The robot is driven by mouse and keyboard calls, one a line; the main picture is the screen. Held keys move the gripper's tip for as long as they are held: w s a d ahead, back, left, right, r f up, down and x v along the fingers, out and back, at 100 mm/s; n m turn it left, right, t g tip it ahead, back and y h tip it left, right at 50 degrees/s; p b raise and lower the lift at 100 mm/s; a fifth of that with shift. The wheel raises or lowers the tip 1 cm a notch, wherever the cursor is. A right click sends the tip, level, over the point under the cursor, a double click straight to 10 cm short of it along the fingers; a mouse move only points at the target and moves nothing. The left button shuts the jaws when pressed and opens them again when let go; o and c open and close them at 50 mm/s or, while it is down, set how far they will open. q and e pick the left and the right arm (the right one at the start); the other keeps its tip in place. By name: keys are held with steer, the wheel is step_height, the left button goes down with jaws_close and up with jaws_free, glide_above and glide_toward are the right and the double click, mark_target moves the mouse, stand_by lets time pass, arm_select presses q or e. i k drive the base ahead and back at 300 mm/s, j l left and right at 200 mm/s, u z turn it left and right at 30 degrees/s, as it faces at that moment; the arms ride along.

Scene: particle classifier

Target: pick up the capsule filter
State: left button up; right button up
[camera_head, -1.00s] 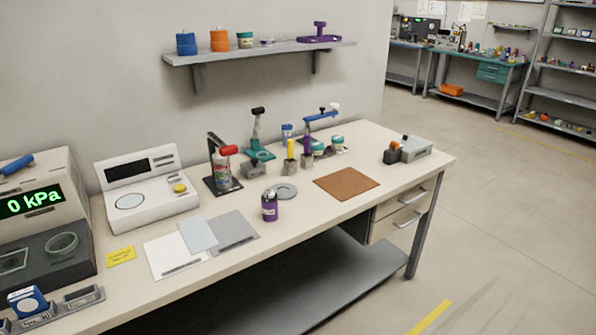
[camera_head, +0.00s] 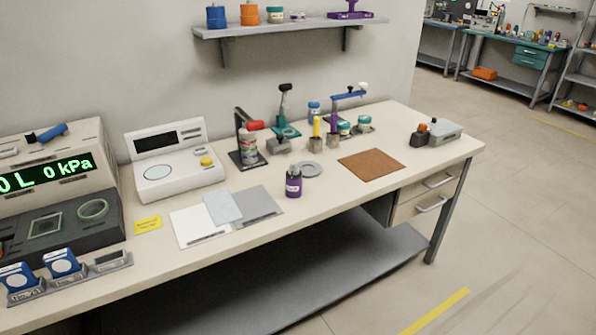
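No label names the capsule filter, so I cannot tell for sure which thing it is. A blue cylinder with a dark end (camera_head: 50,133) lies on its side on top of the beige instrument (camera_head: 88,172) at the far left; its shape fits a capsule filter. Two blue holders with white round faces, a left one (camera_head: 18,277) and a right one (camera_head: 63,263), stand in a grey rack (camera_head: 78,277) at the table's front left. Neither of my grippers is in view.
The instrument shows "0 kPa" in green. A white balance (camera_head: 174,163), white and grey sheets (camera_head: 205,225), a purple bottle (camera_head: 293,184) and a brown mat (camera_head: 371,165) lie along the bench (camera_head: 330,205). A wall shelf (camera_head: 290,29) hangs above. Floor to the right is clear.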

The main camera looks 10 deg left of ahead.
mark_target(293, 184)
steer(key=i+l+u, duration=0.2)
steer(key=i+l, duration=0.2)
steer(key=i+l+u, duration=0.25)
steer(key=i+l, duration=0.2)
steer(key=i+l+u, duration=0.2)
steer(key=i+l, duration=0.15)
steer(key=l, duration=0.2)
